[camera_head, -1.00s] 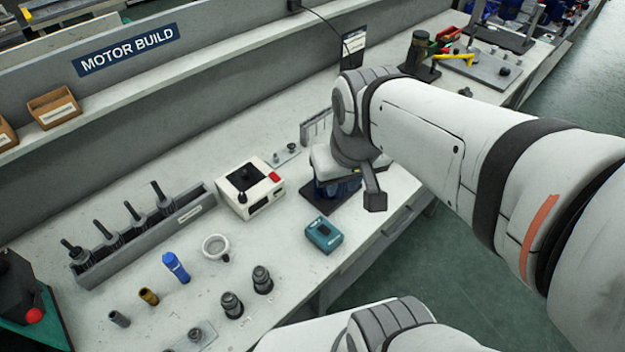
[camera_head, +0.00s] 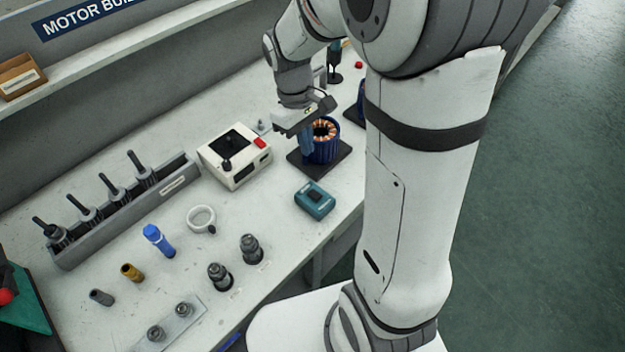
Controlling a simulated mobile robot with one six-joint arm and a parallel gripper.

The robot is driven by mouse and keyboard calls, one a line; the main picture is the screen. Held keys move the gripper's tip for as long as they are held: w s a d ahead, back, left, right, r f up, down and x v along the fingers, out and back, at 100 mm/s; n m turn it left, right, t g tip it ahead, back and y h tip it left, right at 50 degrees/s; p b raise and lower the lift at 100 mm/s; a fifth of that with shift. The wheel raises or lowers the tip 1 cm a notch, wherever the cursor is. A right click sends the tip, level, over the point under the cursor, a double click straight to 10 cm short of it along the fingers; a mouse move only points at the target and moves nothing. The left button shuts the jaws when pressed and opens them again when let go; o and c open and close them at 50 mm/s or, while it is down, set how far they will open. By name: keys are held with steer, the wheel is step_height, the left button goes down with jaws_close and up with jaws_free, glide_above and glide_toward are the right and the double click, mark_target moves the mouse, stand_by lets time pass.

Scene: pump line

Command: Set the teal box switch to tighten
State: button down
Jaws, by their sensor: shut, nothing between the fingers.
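The teal box (camera_head: 315,200) lies on the bench near its front edge, with a small dark panel on its top. The switch and its setting are too small to read. My gripper (camera_head: 307,149) is behind and slightly left of the teal box in the picture, pointing down beside the blue motor housing (camera_head: 325,148). The gripper is shut and holds nothing. It is apart from the teal box. I cannot tell whether its fingers touch the housing.
The blue housing with copper windings stands on a black plate (camera_head: 337,165). A white box (camera_head: 234,158) with a black knob and red button is to the left. A white ring (camera_head: 201,219), dark fittings (camera_head: 250,247) and a tool rack (camera_head: 125,213) stand further left.

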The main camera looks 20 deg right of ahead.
mark_target(316, 195)
steer(key=shift+f, duration=0.15)
steer(key=f, duration=0.4)
steer(key=s+d+f, duration=0.1)
steer(key=f, duration=0.4)
steer(key=s+f, duration=0.1)
steer(key=f, duration=0.3)
steer(key=shift+s+d+f+p, duration=0.15)
steer(key=shift+d+f+p, duration=0.05)
steer(key=shift+f+p, duration=0.2)
